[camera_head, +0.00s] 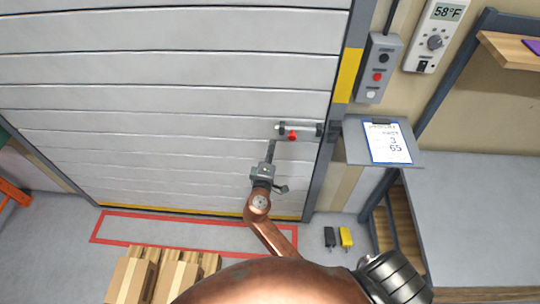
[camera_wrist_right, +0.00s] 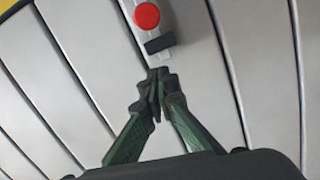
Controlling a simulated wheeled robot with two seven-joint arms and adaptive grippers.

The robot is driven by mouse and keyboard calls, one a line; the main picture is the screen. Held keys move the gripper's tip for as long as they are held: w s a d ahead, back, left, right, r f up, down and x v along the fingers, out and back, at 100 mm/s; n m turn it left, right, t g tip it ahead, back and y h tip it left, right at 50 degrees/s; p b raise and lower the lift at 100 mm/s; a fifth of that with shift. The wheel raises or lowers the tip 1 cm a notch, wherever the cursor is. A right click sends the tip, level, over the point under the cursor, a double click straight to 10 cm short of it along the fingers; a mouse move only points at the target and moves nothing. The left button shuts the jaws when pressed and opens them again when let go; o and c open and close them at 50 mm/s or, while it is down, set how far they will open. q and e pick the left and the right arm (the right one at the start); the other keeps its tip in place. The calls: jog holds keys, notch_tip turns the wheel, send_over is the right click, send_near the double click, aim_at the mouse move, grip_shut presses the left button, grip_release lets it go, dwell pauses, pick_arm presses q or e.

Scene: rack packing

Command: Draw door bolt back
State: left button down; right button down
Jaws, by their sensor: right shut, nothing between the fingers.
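The door bolt (camera_head: 312,129) is a grey bar mounted at the right edge of the pale slatted door (camera_head: 170,95), with a red knob (camera_head: 292,136) on it. The right wrist view shows the red knob (camera_wrist_right: 147,15) close up on the grey bolt, with a dark block (camera_wrist_right: 159,44) below it. My right gripper (camera_head: 271,143) is just left of and slightly below the knob in the head view. In the right wrist view its fingertips (camera_wrist_right: 159,76) are together and empty, just short of the dark block. My left gripper is not in view.
A grey button box (camera_head: 378,68) and a thermostat (camera_head: 434,37) hang on the wall right of the door. A clipboard (camera_head: 388,143) lies on a small shelf beside the frame. Boxes (camera_head: 130,280) stand on the floor, near a red-outlined zone (camera_head: 195,216).

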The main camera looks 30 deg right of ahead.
jog(key=d, duration=0.5)
jog(key=shift+w+d+f, duration=0.15)
jog(key=shift+w+f, duration=0.1)
jog(key=shift+f, duration=0.15)
